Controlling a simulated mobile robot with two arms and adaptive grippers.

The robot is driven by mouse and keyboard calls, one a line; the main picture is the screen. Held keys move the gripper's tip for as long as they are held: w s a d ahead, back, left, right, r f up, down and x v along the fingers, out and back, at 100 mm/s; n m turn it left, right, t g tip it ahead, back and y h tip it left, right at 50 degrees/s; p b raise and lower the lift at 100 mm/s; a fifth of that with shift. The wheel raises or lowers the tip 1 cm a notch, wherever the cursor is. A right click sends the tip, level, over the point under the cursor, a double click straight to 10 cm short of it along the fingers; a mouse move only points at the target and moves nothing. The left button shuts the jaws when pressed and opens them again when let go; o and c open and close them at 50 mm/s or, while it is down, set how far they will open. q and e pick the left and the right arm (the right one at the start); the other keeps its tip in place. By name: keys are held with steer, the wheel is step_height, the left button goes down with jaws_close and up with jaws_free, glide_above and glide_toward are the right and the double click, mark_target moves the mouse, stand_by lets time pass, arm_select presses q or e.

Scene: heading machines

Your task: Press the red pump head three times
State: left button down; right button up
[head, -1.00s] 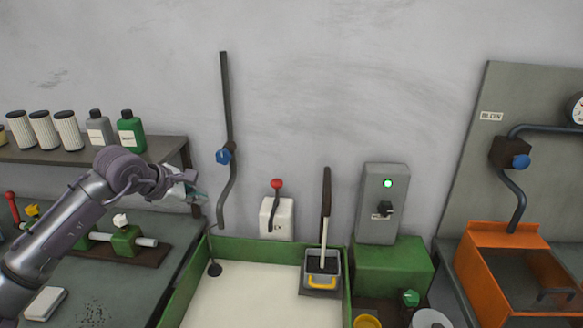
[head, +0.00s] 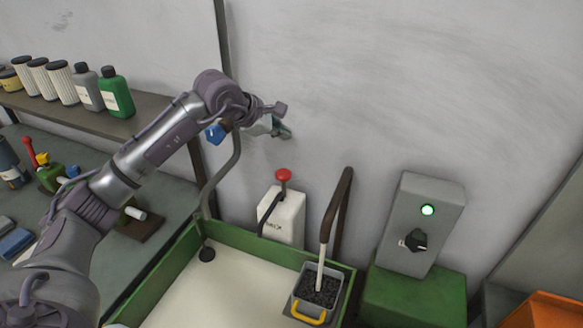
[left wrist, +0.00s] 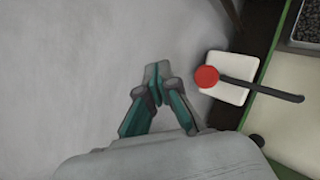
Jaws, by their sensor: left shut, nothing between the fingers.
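The red pump head (head: 283,175) sits on top of a white pump box (head: 284,214) with a dark spout, against the wall behind the green-rimmed tray. In the left wrist view the red head (left wrist: 206,77) and the white box (left wrist: 228,76) lie to the right of the fingers. My left gripper (head: 285,131) is shut and empty, above the pump head and apart from it, close to the wall. Its teal fingers also show in the left wrist view (left wrist: 157,75), fingertips together. My right gripper is in neither view.
A green tray (head: 222,232) with a pale floor lies below the pump. A grey bin (head: 332,303) with dark granules and a tool handle stands right of it. A grey switch box (head: 431,207) with a lit green lamp is further right. A pipe with a blue valve (head: 215,134) is left.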

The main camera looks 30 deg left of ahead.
mark_target(282, 173)
arm_select(q)
step_height(282, 173, down, 8)
steer(key=b, duration=0.5)
steer(key=shift+s+f, duration=0.1)
steer(key=shift+f, duration=0.05)
steer(key=shift+a+f+b, duration=0.1)
steer(key=shift+f+b, duration=0.2)
steer(key=shift+r, duration=0.1)
stand_by(0.7)
stand_by(0.5)
steer(key=shift+f+b, duration=0.45)
steer(key=shift+b, duration=0.05)
